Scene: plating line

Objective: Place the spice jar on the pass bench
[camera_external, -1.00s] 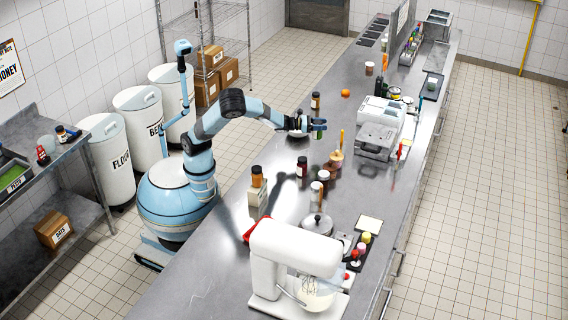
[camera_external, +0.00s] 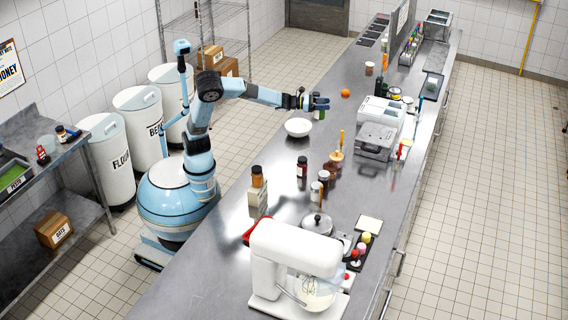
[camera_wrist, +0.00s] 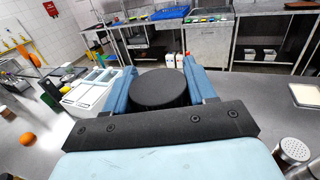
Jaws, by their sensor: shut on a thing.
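My gripper (camera_external: 322,104) is over the long steel bench (camera_external: 225,245), its two blue fingers shut on a jar. In the wrist view the jar's round black lid (camera_wrist: 160,88) fills the space between the fingers; its body is hidden below. In the outside view a small greenish part of the jar (camera_external: 319,114) shows under the fingers. The jar looks upright. I cannot tell its exact height above the bench, and no label is readable.
A white bowl (camera_external: 298,127) stands near the gripper, towards the camera. An orange (camera_external: 345,93) lies to its right, and a white printer-like machine (camera_external: 378,128) is beyond. Several jars, including a dark one (camera_external: 302,166), and a white mixer (camera_external: 296,262) stand nearer. Bare steel lies between.

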